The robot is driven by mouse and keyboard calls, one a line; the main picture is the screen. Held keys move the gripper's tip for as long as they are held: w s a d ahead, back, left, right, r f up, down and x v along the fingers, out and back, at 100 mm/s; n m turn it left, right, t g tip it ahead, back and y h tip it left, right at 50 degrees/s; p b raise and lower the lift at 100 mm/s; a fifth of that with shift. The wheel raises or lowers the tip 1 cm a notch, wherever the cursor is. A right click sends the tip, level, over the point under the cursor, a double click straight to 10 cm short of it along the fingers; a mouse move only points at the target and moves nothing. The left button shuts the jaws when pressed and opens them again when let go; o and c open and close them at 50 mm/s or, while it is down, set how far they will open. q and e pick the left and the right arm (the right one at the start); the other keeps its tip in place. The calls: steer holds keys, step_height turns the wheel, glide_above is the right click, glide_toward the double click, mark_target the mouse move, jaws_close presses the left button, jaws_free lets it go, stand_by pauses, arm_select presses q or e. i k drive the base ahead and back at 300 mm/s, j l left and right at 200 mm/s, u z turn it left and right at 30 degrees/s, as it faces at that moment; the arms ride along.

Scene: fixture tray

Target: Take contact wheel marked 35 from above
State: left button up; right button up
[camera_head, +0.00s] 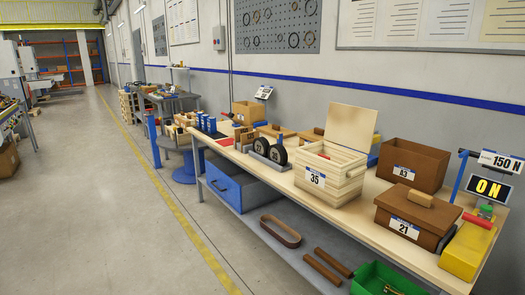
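Two dark contact wheels stand upright side by side in a grey holder (266,161) on the workbench, left of the wooden crate. The left wheel (261,146) is slightly farther away than the right wheel (278,155). Any marks on the wheels are too small to read. Neither of my grippers is in view.
The workbench (300,194) runs along the wall. Brown boxes labelled A3 (413,163) and 21 (405,218) stand right of the crate. A blue drawer (224,184) and lower shelf sit below. The floor (110,210) at left is clear.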

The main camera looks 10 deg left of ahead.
mark_target(277, 153)
steer(key=i+j, duration=0.9)
